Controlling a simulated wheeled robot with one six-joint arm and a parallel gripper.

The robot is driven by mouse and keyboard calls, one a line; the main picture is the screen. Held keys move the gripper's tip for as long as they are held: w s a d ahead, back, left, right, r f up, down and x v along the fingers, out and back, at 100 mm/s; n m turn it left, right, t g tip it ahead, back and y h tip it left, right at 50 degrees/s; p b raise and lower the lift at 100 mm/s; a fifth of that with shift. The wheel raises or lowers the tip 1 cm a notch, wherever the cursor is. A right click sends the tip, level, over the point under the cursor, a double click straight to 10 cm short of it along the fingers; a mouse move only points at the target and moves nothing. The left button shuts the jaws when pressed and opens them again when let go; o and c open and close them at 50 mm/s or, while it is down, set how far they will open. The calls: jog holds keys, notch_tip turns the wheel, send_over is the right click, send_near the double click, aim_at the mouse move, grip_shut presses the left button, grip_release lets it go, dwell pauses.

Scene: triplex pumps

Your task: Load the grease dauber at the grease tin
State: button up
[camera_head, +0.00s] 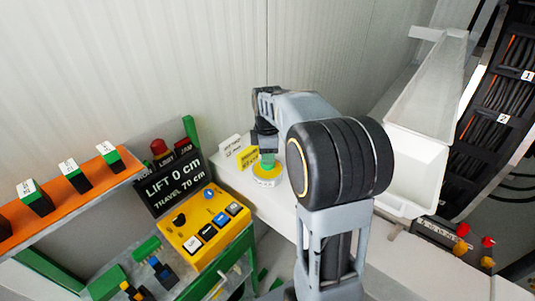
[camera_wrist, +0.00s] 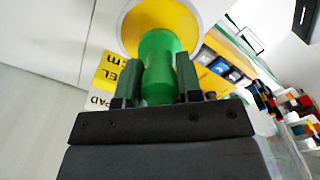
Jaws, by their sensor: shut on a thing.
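The grease tin (camera_head: 267,180) stands on the white bench, a low round tin with a yellow band. In the wrist view its yellow top (camera_wrist: 190,17) has a pale rim. My gripper (camera_head: 266,150) is directly above the tin, pointing down. It is shut on the green dauber (camera_head: 267,161), held upright between the fingers. In the wrist view my gripper (camera_wrist: 160,75) has a dark finger on each side of the green dauber (camera_wrist: 158,65). The dauber's lower end meets the yellow top in view. I cannot tell how deep it reaches, and its tip is hidden.
White and yellow label cards (camera_head: 238,152) stand just left of the tin. A yellow button box (camera_head: 203,228) and a black display reading "LIFT 0 cm" (camera_head: 168,187) are further left. A white bin (camera_head: 415,170) stands at the right. A ribbed wall is behind.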

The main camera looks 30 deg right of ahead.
jog(key=shift+f+b, duration=0.35)
jog(key=shift+f, duration=0.25)
dwell(1.4)
jog(key=shift+r+p, duration=2.95)
jog(key=shift+r, duration=0.65)
jog(key=shift+f, duration=0.1)
